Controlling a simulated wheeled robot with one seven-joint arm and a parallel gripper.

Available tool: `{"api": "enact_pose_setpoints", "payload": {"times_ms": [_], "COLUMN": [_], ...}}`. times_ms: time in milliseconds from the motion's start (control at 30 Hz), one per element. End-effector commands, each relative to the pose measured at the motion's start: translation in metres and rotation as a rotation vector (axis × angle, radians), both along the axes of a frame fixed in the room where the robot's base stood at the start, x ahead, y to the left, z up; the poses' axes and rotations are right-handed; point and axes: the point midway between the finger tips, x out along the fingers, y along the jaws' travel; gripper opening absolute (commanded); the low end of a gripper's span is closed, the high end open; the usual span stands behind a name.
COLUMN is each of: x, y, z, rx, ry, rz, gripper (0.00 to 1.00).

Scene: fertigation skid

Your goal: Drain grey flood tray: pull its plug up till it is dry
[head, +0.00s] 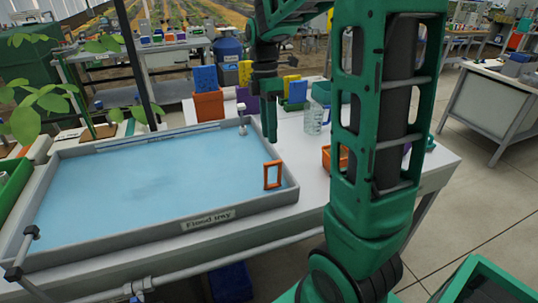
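The grey flood tray (110,238) lies on the white bench, its label "Flood tray" on the front wall. Blue water (150,180) covers its floor. An upright orange rectangular loop handle (272,175) stands in the tray's right front corner; it looks like the plug's handle, and what is below it is hidden. A thin grey post with a pale top (242,115) stands at the far right corner. My gripper (269,138) points down above the tray's right end, behind and above the orange handle and apart from it. Its fingers overlap in this view, so the gap between them is hidden.
An orange bin (208,106), a clear bottle (313,118) and small coloured bins stand on the bench behind and right of the tray. A plant (42,100) leans in at left. Pipes (150,283) run along the front. The bench top right of the tray has free room.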

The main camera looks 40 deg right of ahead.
Motion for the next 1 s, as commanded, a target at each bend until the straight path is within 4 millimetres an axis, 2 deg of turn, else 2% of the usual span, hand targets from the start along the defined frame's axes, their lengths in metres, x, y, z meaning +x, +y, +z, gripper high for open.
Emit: {"api": "enact_pose_setpoints", "payload": {"times_ms": [200, 400, 600, 867, 967, 1000], "x": [-0.008, -0.013, -0.015, -0.015, -0.015, -0.015], "y": [0.003, 0.004, 0.005, 0.005, 0.005, 0.005], "z": [-0.040, -0.066, -0.077, -0.078, -0.078, -0.078], "rx": [0.001, 0.000, 0.000, -0.001, 0.000, -0.001], "ry": [0.004, 0.002, 0.000, -0.001, 0.000, -0.001], "rz": [-0.001, -0.002, -0.002, -0.002, -0.002, -0.002], "gripper": [0.29, 0.29, 0.29, 0.29, 0.10, 0.01]}}
